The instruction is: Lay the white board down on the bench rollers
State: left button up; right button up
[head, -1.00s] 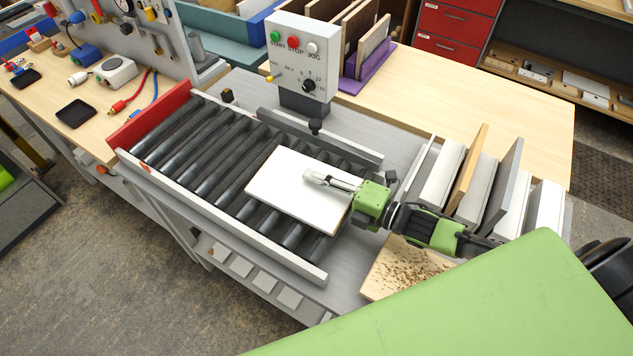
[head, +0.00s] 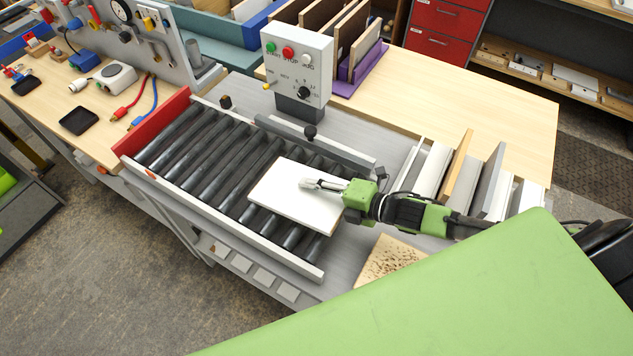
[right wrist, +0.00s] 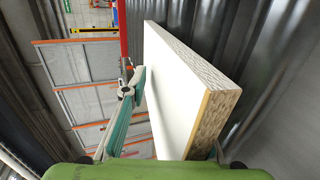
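The white board (head: 287,203) is nearly flat over the right end of the bench rollers (head: 215,165). My right gripper (head: 312,184) is shut on its right part, one finger on the white top face. In the right wrist view, the board (right wrist: 172,92) shows its speckled edge between the fingers (right wrist: 170,115); the second finger is mostly hidden behind it. The rollers (right wrist: 270,60) lie close beyond its underside; I cannot tell whether they touch. My left gripper is not in view.
A control box (head: 297,65) stands behind the rollers, with a black-knobbed fence (head: 340,150) in front of it. A red plate (head: 150,122) closes the left end. Several upright boards (head: 460,175) stand at right. A speckled board (head: 388,262) lies in front.

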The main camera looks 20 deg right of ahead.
aim_at(330, 195)
jog(key=shift+d+r+g+h+p, duration=0.35)
jog(key=shift+g+h+p, duration=0.35)
jog(key=shift+p, duration=0.95)
jog(key=shift+w+a+g, duration=0.1)
jog(key=shift+a+g, duration=0.1)
jog(key=shift+g, duration=0.1)
jog(key=shift+g+h, duration=0.5)
jog(key=shift+s+d+r+g+h, duration=0.1)
jog(key=shift+s+g+h, duration=0.1)
jog(key=shift+g+h, duration=0.35)
jog(key=shift+s+d+r+g+h, duration=0.1)
jog(key=shift+s+g+h, duration=0.2)
jog(key=shift+g, duration=0.35)
jog(key=shift+o, duration=0.2)
jog(key=shift+s+f+g+h+b, duration=0.15)
jog(key=shift+g+h+b, duration=0.15)
jog(key=shift+g+h, duration=0.25)
jog(key=shift+d+f, duration=0.1)
jog(key=shift+d, duration=0.05)
jog(key=shift+s, duration=0.1)
jog(key=shift+s+d+r, duration=0.35)
jog(key=shift+s+d, duration=0.3)
jog(key=shift+s, duration=0.05)
jog(key=shift+c, duration=0.2)
jog(key=shift+s+d+r, duration=0.3)
jog(key=shift+s+d, duration=0.05)
jog(key=shift+s, duration=0.15)
